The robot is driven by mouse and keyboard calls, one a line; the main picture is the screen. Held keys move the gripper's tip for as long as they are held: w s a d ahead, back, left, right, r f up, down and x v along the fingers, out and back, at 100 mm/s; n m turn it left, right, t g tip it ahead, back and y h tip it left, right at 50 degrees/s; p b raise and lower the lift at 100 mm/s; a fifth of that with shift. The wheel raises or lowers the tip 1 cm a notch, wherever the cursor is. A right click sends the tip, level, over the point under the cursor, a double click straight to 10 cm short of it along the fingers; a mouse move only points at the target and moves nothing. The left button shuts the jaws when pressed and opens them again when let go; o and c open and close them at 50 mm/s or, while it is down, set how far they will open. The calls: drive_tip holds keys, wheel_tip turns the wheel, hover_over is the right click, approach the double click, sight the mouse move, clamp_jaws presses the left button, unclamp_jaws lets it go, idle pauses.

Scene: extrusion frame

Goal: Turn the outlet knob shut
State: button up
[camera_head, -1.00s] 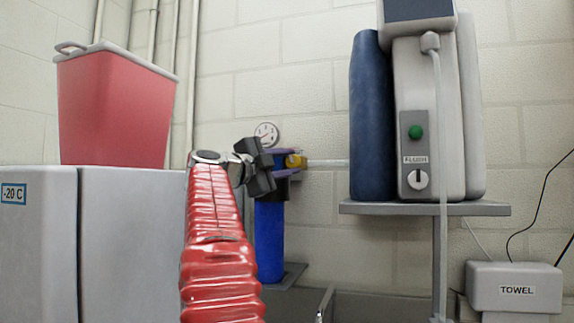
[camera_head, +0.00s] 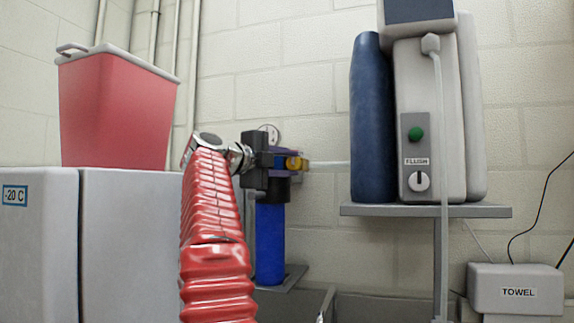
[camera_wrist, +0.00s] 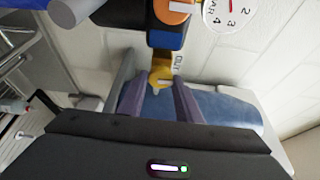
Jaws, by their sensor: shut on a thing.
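The outlet knob is a yellow knob (camera_wrist: 160,78) beside a label that seems to read OUT in the wrist view. It also shows at the right of the filter head in the head view (camera_head: 297,163). My gripper (camera_wrist: 161,92) has its two purple fingers on either side of the knob, shut on it. In the head view my gripper (camera_head: 285,160) is at the top of the blue filter canister (camera_head: 270,243). The gripper hides much of the filter head. The contact faces of the fingers are hard to make out.
A pressure gauge (camera_wrist: 222,14) and an orange round part (camera_wrist: 174,8) lie near the knob. A freezer (camera_head: 130,245) with a red bin (camera_head: 118,112) stands left.

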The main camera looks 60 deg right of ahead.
drive_tip(key=o, duration=1)
drive_tip(key=shift+s+f, duration=0.1)
drive_tip(key=v, duration=1.3)
drive_tip(key=shift+w+a, duration=0.2)
drive_tip(key=shift+a, duration=0.1)
